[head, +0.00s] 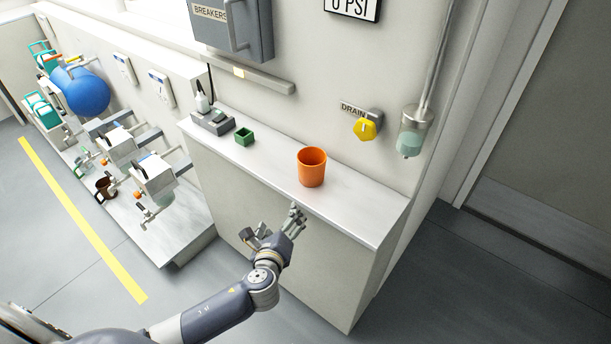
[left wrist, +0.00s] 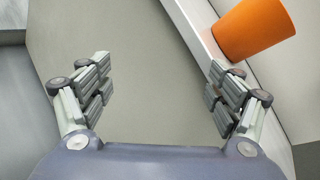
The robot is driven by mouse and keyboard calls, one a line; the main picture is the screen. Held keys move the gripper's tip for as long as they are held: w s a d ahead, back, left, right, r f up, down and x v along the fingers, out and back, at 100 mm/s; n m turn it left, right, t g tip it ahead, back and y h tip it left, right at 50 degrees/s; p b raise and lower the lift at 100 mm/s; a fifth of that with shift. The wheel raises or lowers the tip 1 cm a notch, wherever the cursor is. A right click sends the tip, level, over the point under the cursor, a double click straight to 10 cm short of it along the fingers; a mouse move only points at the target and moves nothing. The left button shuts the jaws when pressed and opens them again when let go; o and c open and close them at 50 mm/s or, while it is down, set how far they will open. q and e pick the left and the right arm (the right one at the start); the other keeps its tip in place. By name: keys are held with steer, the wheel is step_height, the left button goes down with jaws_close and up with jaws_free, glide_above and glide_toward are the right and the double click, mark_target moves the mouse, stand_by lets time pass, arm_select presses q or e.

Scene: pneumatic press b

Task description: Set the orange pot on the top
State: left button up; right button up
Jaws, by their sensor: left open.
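The orange pot (head: 312,168) stands upright on the white top of the counter (head: 361,209), near its middle. It also shows at the upper right of the left wrist view (left wrist: 252,30). My left gripper (head: 295,214) is in front of the counter's front edge, just below and in front of the pot, and does not touch it. In the left wrist view the fingers of the left gripper (left wrist: 156,88) are spread wide with nothing between them. My right gripper is in neither view.
A small green square pot (head: 244,137) and a grey device (head: 212,121) stand left of the orange pot. A yellow drain knob (head: 365,129) and a clear cylinder (head: 413,132) are on the wall behind. The counter's right end is clear.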

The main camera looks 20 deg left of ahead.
mark_target(308, 168)
arm_select(q)
steer(key=w+d+r+m+t, duration=0.1)
steer(key=w+r+m, duration=0.2)
steer(key=w+d+r+m+t+h, duration=0.1)
steer(key=w+r+m+t, duration=0.1)
steer(key=w+r+m, duration=0.1)
steer(key=w+d+r+m+t+h, duration=0.1)
steer(key=w+r+m, duration=0.2)
steer(key=r, duration=0.1)
steer(key=shift+d+r+m, duration=0.1)
steer(key=shift+r+m, duration=0.05)
steer(key=shift+m, duration=0.25)
steer(key=w, duration=0.4)
steer(key=shift+w+d+r+p, duration=0.25)
steer(key=shift+w+r+p, duration=0.1)
steer(key=shift+w, duration=0.45)
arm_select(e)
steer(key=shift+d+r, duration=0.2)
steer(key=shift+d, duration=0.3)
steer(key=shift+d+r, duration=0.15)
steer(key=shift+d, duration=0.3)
arm_select(q)
steer(key=shift+s, duration=0.1)
steer(key=c, duration=1.2)
